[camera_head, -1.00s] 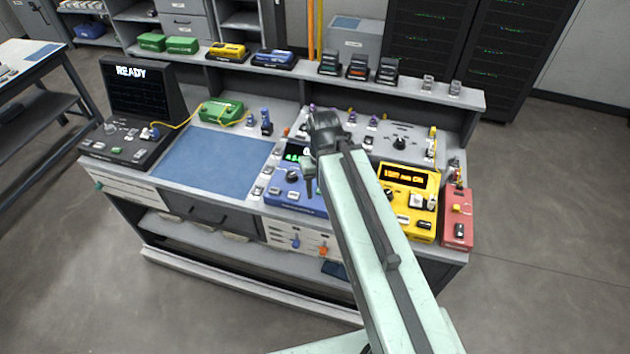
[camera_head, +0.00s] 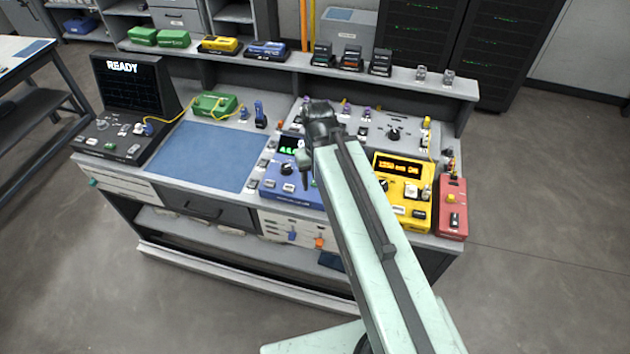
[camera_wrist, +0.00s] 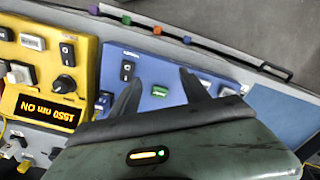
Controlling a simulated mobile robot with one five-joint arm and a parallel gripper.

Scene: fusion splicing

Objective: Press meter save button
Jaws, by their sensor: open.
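The blue meter (camera_head: 283,190) with a green-lit display stands on the bench, left of the yellow unit, partly hidden behind my arm. My gripper (camera_head: 306,172) is over the meter's right part in the head view. In the wrist view my open gripper (camera_wrist: 160,78) has a finger on either side of a green button (camera_wrist: 160,91) on the blue meter's panel (camera_wrist: 165,68). A black rocker switch (camera_wrist: 127,71) lies beside the left finger. I cannot read which button is the save button. Contact with the panel cannot be told.
The yellow source (camera_head: 402,185) reading 1550 nm and a red box (camera_head: 452,210) stand right of the meter. A blue mat (camera_head: 200,155) lies left of it, with a black READY unit (camera_head: 130,95) beyond. The mat is clear.

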